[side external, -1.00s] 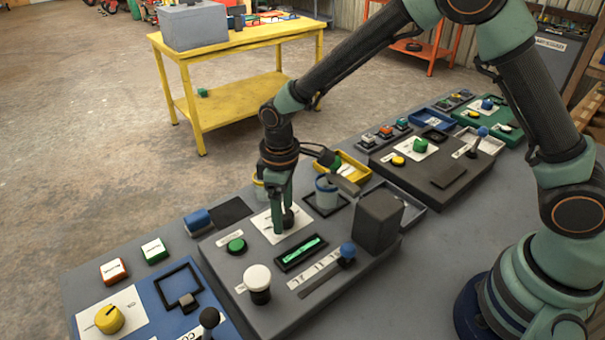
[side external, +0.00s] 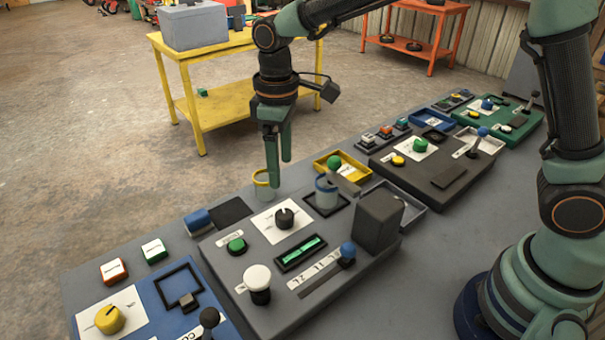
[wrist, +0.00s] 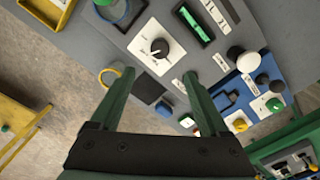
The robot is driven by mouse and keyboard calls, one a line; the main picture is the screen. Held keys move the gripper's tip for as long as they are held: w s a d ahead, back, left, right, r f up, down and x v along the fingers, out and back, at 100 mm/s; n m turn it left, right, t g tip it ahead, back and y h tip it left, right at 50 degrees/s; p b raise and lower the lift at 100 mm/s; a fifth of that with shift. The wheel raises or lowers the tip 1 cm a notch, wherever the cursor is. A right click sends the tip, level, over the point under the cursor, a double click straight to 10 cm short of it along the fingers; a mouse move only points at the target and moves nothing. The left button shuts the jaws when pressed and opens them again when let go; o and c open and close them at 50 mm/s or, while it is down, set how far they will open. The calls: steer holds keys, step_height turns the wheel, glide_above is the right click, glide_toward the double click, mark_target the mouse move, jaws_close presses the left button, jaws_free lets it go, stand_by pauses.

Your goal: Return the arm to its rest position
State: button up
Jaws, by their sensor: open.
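My gripper (side external: 279,160) is raised above the far edge of the grey control panel, with its two green fingers pointing down. In the wrist view my gripper (wrist: 155,90) shows its fingers spread apart with nothing between them. Below it is a black knob on a white plate (side external: 284,218), clear of the fingers. The same knob (wrist: 159,47) shows in the wrist view, beyond the fingertips.
The grey panel (side external: 225,270) carries a green button (side external: 237,245), a white knob (side external: 258,278) and a blue-capped slider (side external: 347,252). A dark block (side external: 378,222) stands at its right. A yellow-rimmed cup (side external: 263,185) stands behind. A yellow table (side external: 235,45) is farther back.

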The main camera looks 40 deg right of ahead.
steer(key=shift+r, duration=0.1)
steer(key=s+d+r+m+t, duration=0.2)
steer(key=s+d+r+m, duration=0.2)
steer(key=s+d, duration=0.2)
steer(key=s+d+r+m+t, duration=0.3)
steer(key=s+d, duration=0.3)
steer(key=d, duration=0.4)
steer(key=shift+s+d+r+m+t, duration=0.3)
steer(key=shift+s+r+m, duration=0.1)
steer(key=shift+r, duration=0.15)
